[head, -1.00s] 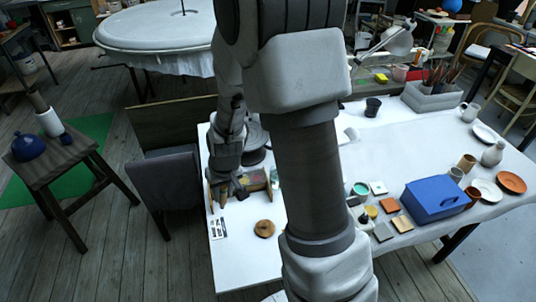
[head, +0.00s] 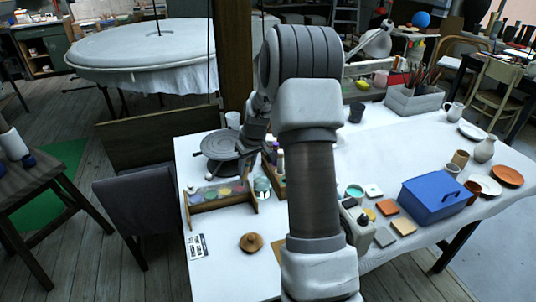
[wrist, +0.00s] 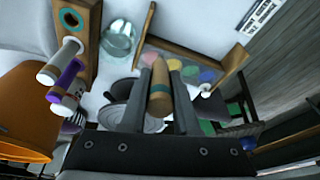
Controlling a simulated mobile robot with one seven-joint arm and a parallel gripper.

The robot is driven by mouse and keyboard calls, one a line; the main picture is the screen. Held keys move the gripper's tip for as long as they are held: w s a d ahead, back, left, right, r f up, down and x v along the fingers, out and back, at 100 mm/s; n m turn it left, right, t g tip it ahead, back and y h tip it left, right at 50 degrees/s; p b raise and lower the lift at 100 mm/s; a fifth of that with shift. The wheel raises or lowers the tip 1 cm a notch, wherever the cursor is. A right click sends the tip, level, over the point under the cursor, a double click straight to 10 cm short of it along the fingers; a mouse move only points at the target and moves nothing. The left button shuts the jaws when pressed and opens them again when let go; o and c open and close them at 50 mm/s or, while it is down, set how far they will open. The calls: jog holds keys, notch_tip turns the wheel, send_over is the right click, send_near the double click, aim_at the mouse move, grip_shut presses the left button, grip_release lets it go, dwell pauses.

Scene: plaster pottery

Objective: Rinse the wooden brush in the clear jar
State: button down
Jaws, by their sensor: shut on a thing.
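My gripper (wrist: 158,90) is shut on the wooden brush (wrist: 160,98), a brown wooden handle with a teal band, held between the two fingers in the wrist view. The brush's bristle end cannot be made out. The clear jar (wrist: 120,40) stands on the white table beyond the gripper, a little left of the brush in the wrist view and apart from it. In the head view the jar (head: 262,187) stands at the right end of the paint rack. There my arm partly hides the gripper, and the brush cannot be made out.
The wooden paint rack (head: 216,196) with coloured paints lies beside the jar. A wooden holder (wrist: 86,55) with several tubes is left of the jar in the wrist view. A grey turntable (head: 222,146) stands behind the rack. A round wooden lid (head: 251,242) lies in front.

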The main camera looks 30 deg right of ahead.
jog(key=d+r, duration=0.2)
jog(key=d, duration=0.7)
jog(key=b, duration=0.5)
send_over(262, 186)
jog(key=d, duration=0.2)
jog(key=shift+s+d+f, duration=0.1)
jog(key=shift+f, duration=1.95)
jog(key=shift+s+f, duration=0.1)
jog(key=shift+f, duration=1.9)
jog(key=shift+s, duration=0.1)
